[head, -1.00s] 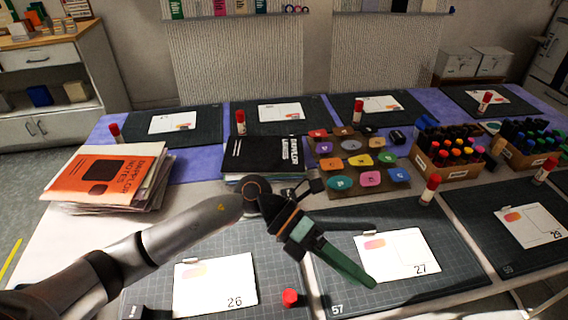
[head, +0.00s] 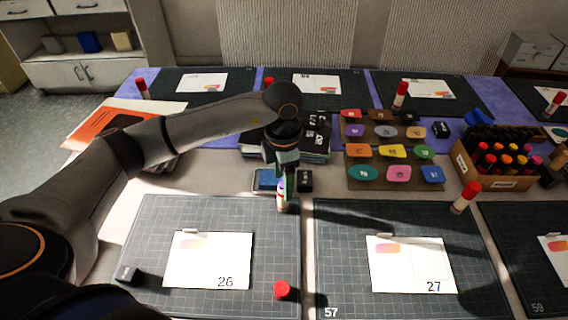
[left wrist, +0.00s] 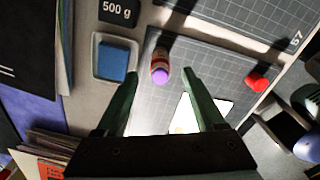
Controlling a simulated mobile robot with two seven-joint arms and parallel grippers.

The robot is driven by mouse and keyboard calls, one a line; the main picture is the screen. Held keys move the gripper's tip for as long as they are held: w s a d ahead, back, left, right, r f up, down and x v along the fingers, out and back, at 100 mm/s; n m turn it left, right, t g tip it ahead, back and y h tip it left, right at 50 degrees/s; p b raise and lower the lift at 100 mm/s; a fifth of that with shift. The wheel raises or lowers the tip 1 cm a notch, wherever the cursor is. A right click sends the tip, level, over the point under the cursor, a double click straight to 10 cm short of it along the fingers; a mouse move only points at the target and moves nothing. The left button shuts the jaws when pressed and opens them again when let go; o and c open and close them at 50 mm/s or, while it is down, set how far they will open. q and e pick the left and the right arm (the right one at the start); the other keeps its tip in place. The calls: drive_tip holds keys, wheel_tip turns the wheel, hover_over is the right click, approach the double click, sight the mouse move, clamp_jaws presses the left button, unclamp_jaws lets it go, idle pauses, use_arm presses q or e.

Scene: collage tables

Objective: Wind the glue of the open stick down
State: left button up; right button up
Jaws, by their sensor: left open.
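The open glue stick (head: 283,206) stands near the top right corner of the mat with card 26, its upper part partly hidden by my left gripper. In the left wrist view the stick (left wrist: 159,62) shows purple glue standing out of its end. My left gripper (head: 286,178) points down over it. In the left wrist view its two fingers (left wrist: 160,75) are apart, one on each side of the stick, with gaps showing. The red cap (head: 282,290) lies apart, at the mat's lower right; it also shows in the left wrist view (left wrist: 257,80). My right gripper is out of view.
A blue block in a small tray (left wrist: 97,75) and a 500 g weight (left wrist: 117,10) sit close to the stick. Notebooks (head: 318,140) and a board of coloured pieces (head: 360,172) lie behind.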

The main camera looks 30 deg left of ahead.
use_arm(q)
wheel_tip(320, 180, down, 6)
drive_tip(key=shift+f, duration=0.25)
clamp_jaws()
idle(1.1)
